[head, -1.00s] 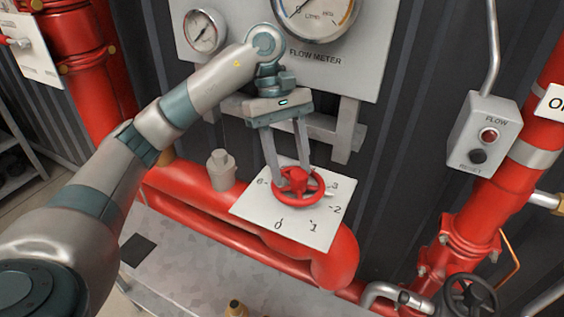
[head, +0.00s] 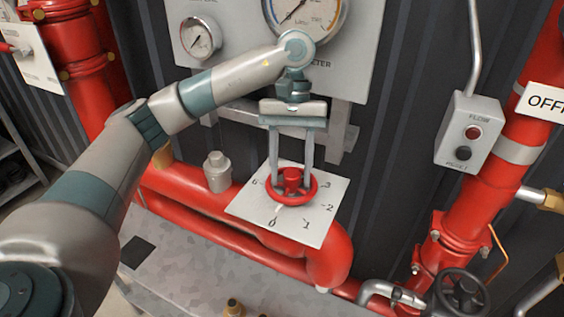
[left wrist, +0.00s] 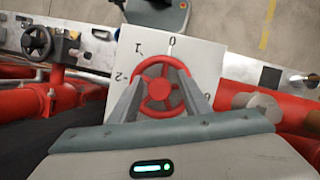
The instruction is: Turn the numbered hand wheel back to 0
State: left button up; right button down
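The red hand wheel (head: 312,192) sits on a white square dial plate (head: 318,232) numbered around its edge. A pale pointer mark at the wheel's near edge lies towards the 0. In the left wrist view the wheel (left wrist: 160,113) shows with the 0 above it. My left gripper (head: 291,184) is above the wheel, its two fingers apart and reaching down to it on either side of the hub. In the left wrist view its fingers (left wrist: 160,88) overlap the rim; exact finger contact is unclear. My right gripper is not in view.
A gauge panel (head: 235,70) stands behind my left arm. Red pipes (head: 180,195) run under the dial, with a grey fitting (head: 217,172) to its left. A switch box (head: 468,130) and a black hand wheel (head: 462,297) are to the right.

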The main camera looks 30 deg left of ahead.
aim_at(294, 174)
pick_arm(q)
jog(key=shift+a+f, duration=0.15)
jog(key=shift+f, duration=0.65)
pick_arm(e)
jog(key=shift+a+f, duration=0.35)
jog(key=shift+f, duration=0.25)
pick_arm(q)
jog(key=shift+r+p, duration=0.45)
jog(key=shift+r, duration=0.1)
jog(key=shift+w+d+r+p, duration=0.15)
jog(key=shift+r+p, duration=0.55)
jog(key=shift+r, duration=0.5)
jog(key=shift+d+r+p, duration=0.15)
jog(key=shift+r+p, duration=0.6)
jog(key=shift+r, duration=0.5)
jog(key=shift+w+d+r+p, duration=0.15)
jog(key=shift+r+p, duration=0.55)
jog(key=shift+r, duration=0.5)
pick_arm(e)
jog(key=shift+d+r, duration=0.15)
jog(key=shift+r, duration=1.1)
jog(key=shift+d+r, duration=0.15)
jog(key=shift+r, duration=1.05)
pick_arm(q)
jog(key=shift+s, duration=0.1)
